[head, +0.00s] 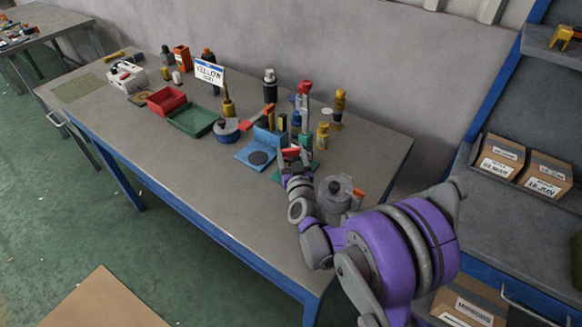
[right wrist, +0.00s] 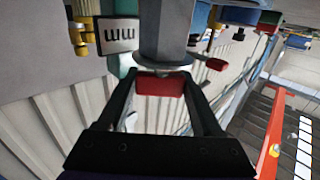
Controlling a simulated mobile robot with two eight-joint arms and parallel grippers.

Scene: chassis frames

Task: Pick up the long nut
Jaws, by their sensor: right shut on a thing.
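My right gripper (head: 292,163) is over the right part of the workbench, among small tools and parts. In the right wrist view its two dark fingers (right wrist: 161,82) are closed on a short red piece (right wrist: 160,86), which fills the gap between the fingertips. The red piece also shows at the gripper's tip in the head view (head: 290,153). I cannot tell from its shape whether it is the long nut; no other thing is clearly a long nut. A grey cylindrical part (right wrist: 165,35) is right beyond the fingertips. My left gripper is not in view.
A blue tray (head: 250,154) lies left of the gripper, and a grey round pot (head: 338,190) stands to its right. Bottles and a red-topped stand (head: 305,90) crowd behind. Red (head: 166,100) and green (head: 192,120) bins are farther left. The bench's front left is clear.

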